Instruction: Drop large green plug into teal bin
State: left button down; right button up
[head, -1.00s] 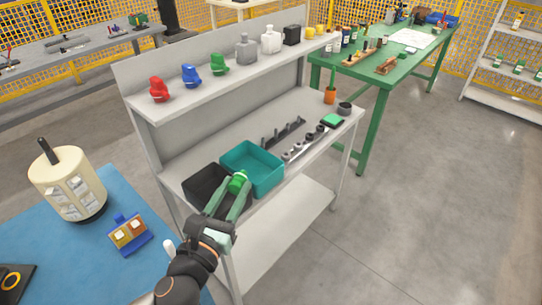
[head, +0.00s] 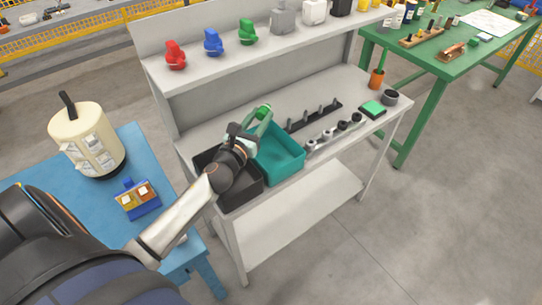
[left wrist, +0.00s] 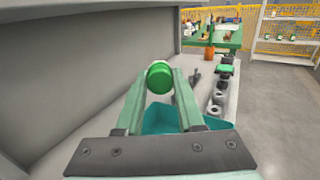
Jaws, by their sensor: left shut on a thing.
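The large green plug (head: 263,112) is held between the fingertips of my left gripper (head: 257,122), over the back edge of the teal bin. In the left wrist view the green plug (left wrist: 159,77) sits between the two green fingers, its round end towards the camera. The teal bin (head: 285,162) stands on the grey bench, and its teal wall (left wrist: 163,117) shows below the fingers in the left wrist view. My left arm hides part of the bin's left side. My right gripper is not in view.
A black bin (head: 243,191) stands left of the teal bin, under my left arm. Red, blue and green parts stand on the upper shelf (head: 195,76). A dark pin rack (head: 315,117) and several grey fittings lie right of the bin. A blue table (head: 95,205) is at left.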

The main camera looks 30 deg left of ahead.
pick_arm(q)
notch_tip(320, 180, down, 6)
jog(key=b, duration=0.5)
jog(key=shift+r, duration=0.25)
jog(key=shift+c, duration=2.2)
grip_release()
jog(key=s+d+b, duration=0.1)
jog(key=s+b, duration=0.1)
jog(key=s, duration=1)
jog(key=shift+s+d, duration=0.2)
jog(key=shift+d, duration=0.2)
